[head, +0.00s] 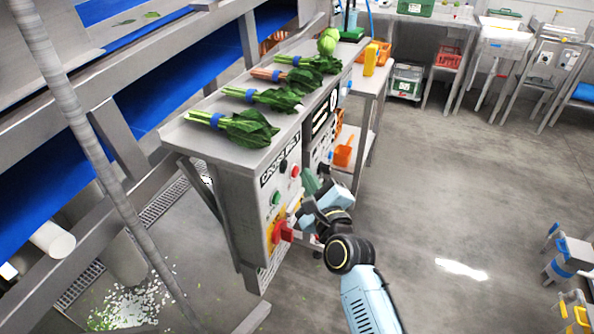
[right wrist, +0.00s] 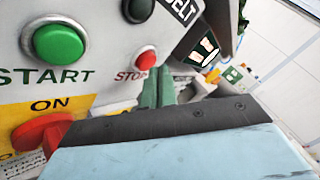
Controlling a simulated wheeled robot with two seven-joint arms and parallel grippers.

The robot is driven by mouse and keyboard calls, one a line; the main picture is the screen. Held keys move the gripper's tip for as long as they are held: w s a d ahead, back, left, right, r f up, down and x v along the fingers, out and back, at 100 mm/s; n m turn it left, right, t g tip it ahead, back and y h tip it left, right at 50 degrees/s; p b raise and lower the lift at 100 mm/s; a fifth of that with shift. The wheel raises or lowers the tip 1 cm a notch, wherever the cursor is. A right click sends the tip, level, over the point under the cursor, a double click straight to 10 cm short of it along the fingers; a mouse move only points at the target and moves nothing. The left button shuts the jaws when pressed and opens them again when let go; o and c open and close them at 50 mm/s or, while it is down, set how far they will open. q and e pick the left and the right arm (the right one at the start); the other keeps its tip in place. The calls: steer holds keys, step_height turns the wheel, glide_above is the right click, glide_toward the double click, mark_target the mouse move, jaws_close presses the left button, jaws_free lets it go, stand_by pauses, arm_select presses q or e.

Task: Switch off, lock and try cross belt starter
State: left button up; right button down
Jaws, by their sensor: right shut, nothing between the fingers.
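The cross belt starter panel (head: 262,195) is on the front of a steel cabinet and carries a "CROSS BELT" label (head: 273,173). It has a green START button (head: 276,198), a red STOP button (head: 295,171) and a red rotary switch handle (head: 282,232) on a yellow plate. The right wrist view also shows the START button (right wrist: 58,43), the STOP button (right wrist: 146,60) and part of the red handle (right wrist: 38,130) beside the word ON. My right gripper (head: 308,190) is shut and empty, close to the panel near STOP; contact cannot be told. My left gripper is out of view. No lock is recognisable.
Bunches of greens (head: 240,127) lie on the steel cabinet top (head: 180,137). A blue conveyor belt (head: 130,105) runs at the left behind a steel frame. A shelf with an orange scoop (head: 343,154) stands beyond the cabinet.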

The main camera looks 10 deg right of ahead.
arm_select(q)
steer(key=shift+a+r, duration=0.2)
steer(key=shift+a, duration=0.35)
arm_select(e)
steer(key=shift+s+d, duration=0.2)
steer(key=shift+d, duration=0.1)
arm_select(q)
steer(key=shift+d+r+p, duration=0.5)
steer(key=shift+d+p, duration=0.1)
arm_select(e)
steer(key=s+d, duration=0.2)
steer(key=d, duration=0.2)
steer(key=shift+s+d, duration=0.1)
steer(key=shift+s, duration=0.3)
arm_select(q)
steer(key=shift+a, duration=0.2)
